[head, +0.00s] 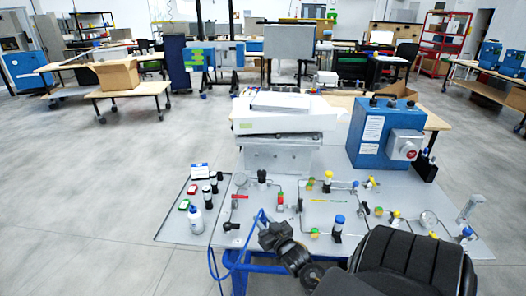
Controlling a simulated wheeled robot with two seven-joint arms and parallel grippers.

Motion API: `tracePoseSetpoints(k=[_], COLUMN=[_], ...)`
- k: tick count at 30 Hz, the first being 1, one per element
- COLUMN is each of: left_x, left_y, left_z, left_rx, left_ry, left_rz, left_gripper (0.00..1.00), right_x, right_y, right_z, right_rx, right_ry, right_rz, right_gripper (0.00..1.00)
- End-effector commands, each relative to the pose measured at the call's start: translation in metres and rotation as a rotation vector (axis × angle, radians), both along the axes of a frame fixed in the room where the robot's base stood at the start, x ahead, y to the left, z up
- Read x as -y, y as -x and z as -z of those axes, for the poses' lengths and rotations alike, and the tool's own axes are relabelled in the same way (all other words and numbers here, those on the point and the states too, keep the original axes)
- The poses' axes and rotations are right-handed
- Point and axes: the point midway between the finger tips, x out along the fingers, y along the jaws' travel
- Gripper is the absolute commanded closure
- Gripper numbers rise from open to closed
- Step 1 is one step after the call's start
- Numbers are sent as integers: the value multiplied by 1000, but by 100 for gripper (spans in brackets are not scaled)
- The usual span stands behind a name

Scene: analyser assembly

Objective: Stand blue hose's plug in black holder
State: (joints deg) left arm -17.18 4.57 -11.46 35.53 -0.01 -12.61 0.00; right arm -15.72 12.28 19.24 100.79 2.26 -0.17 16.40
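The blue hose (241,251) hangs in a loop over the front edge of the grey panel (200,258), left of my gripper. Its upper end runs up to the tip of my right gripper (264,222), where its plug is too small and covered to make out. My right arm comes in from the lower right, and its gripper is low over the panel's front part. I cannot tell whether its fingers are shut on the plug. A small black fitting (231,226) stands at the panel's front left; I cannot tell if it is the black holder. My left gripper is not in view.
A white bottle (196,221) and several small vials stand on the left tray (170,228). A black fitting with a blue top (338,224) stands right of the gripper. Thin pipes and coloured valves cover the panel. A blue box (370,140) and white analyser (285,116) stand behind.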

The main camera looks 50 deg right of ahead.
Motion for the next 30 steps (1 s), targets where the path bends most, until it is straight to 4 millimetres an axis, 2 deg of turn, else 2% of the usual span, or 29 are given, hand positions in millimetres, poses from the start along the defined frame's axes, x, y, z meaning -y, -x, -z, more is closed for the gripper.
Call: tracePoseSetpoints(k=[30], left_x=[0], left_y=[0], left_z=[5], left_rx=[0], left_ry=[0], left_rz=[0], left_gripper=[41], right_x=[0], right_y=[0], right_z=[12], right_rx=[0], right_ry=[0], right_rz=[0], right_gripper=[98])
